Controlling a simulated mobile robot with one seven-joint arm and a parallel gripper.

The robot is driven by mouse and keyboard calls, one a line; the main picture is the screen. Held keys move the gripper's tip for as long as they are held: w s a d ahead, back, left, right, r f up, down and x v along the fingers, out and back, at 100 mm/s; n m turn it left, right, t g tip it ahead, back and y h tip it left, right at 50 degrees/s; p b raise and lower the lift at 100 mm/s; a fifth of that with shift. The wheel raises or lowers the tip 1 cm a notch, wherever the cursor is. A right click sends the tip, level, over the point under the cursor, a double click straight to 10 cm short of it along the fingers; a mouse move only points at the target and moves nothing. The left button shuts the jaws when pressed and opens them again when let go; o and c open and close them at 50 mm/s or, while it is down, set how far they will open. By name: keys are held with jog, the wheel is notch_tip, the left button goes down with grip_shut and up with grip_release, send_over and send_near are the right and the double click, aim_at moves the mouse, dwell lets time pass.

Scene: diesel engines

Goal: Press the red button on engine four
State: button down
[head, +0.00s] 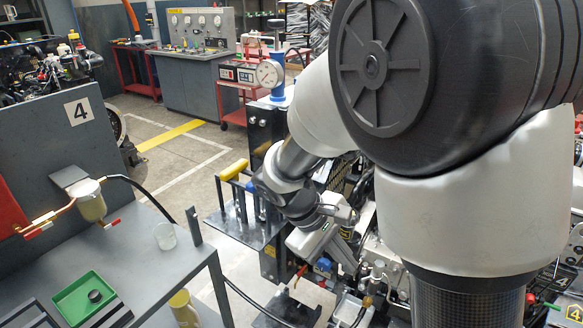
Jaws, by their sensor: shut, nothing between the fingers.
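A dark engine with many fittings (50,70) stands behind that panel. I cannot make out a red button on it. My arm comes in from the right and reaches down to the middle of the view. My gripper (322,243) is low over engine parts at the lower middle, well to the right of the 4 plate. It appears shut and empty. Its fingertips are hard to tell from the parts behind, and my arm hides much of the right side.
A grey table (140,262) at lower left holds a green tray (86,302) and a clear cup (165,236). A pressure gauge (269,73) on a blue press stands behind my arm. A control bench (195,80) is at the back. The marked floor (180,150) between is clear.

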aim_at(321, 282)
jog(key=w+a+f+n+t+h+b, duration=0.1)
jog(key=w+a+f+n+t+b, duration=0.2)
jog(key=f+n, duration=0.4)
jog(key=w+a+f+n+t+h+b, duration=0.1)
jog(key=f+n+t, duration=0.5)
jog(key=f, duration=1.3)
jog(key=w+a+f+n+t+h+b, duration=0.1)
jog(key=w+a+f+n+t+b, duration=0.3)
jog(key=f+n, duration=0.4)
notch_tip(321, 282, down, 5)
jog(key=shift+w+a+f+t+h+b, duration=0.1)
jog(key=shift+w+a+t+h+b, duration=0.25)
jog(key=shift+w+a, duration=0.45)
jog(key=shift+s+a, duration=0.2)
jog(key=b+x, duration=0.1)
jog(key=x, duration=1.3)
jog(key=shift+b+x, duration=0.45)
jog(key=shift+x, duration=0.65)
jog(key=shift+r, duration=0.35)
